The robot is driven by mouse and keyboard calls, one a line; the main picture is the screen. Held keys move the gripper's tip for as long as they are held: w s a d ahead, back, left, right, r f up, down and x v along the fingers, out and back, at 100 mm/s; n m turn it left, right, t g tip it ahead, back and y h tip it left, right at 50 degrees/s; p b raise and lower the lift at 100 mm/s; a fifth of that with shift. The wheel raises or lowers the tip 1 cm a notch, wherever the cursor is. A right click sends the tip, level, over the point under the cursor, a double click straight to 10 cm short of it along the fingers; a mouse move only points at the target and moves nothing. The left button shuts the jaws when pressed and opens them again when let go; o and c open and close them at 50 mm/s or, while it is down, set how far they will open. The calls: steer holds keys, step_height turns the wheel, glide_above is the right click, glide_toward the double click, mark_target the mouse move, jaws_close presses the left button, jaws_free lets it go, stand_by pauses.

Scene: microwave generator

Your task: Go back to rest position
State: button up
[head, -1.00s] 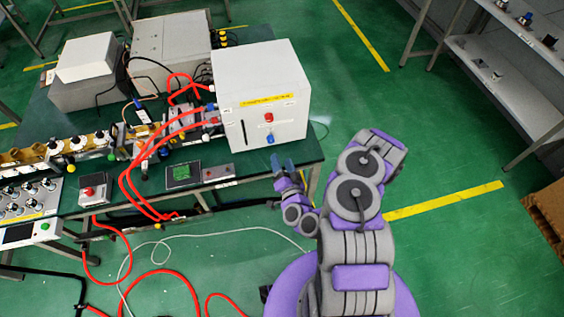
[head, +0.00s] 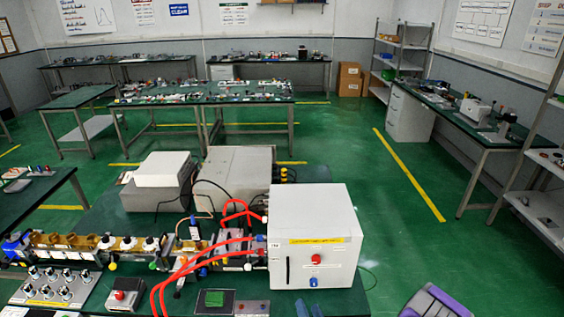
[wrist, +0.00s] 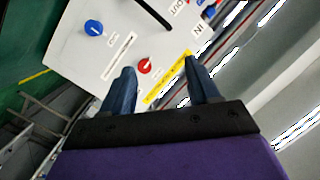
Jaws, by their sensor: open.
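My gripper (wrist: 161,76) shows in the wrist view with its two dark blue fingers apart and nothing between them. In the head view only its blue fingertips (head: 302,310) show at the bottom edge, below the white box's front. The white box (head: 340,215) stands on the bench, with a red knob (head: 315,259) and a dark vertical slot on its front. In the wrist view the box face (wrist: 60,45) looks turned over, with a blue knob (wrist: 93,27) and a red knob (wrist: 145,65) beyond the fingers. The gap to the box is hard to judge.
Red cables (head: 160,290) run from the box's left side over the waveguide bench (head: 100,245). Grey instrument boxes (head: 235,175) stand behind. A purple part of my arm (head: 437,303) shows at bottom right. Green floor (head: 400,240) is clear right of the bench.

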steer(key=a+n+g+y+b, duration=0.3)
steer(key=a+n+g+b, duration=0.15)
steer(key=n+g, duration=0.3)
steer(key=s+d+r+g+h+b, duration=0.25)
steer(key=s+d+r+g, duration=0.2)
steer(key=s, duration=0.35)
steer(key=s+d+r+g+h+b, duration=0.25)
steer(key=s+d+r+h, duration=0.2)
steer(key=s, duration=0.35)
steer(key=s+r+m+g+b, duration=0.1)
steer(key=s+r, duration=0.3)
steer(key=s, duration=0.5)
steer(key=s+r+m+g+b, duration=0.1)
steer(key=s+r, duration=0.3)
steer(key=s, duration=0.6)
steer(key=shift+a+r+g+b, duration=0.2)
steer(key=shift+g+b, duration=0.2)
steer(key=shift+g, duration=0.45)
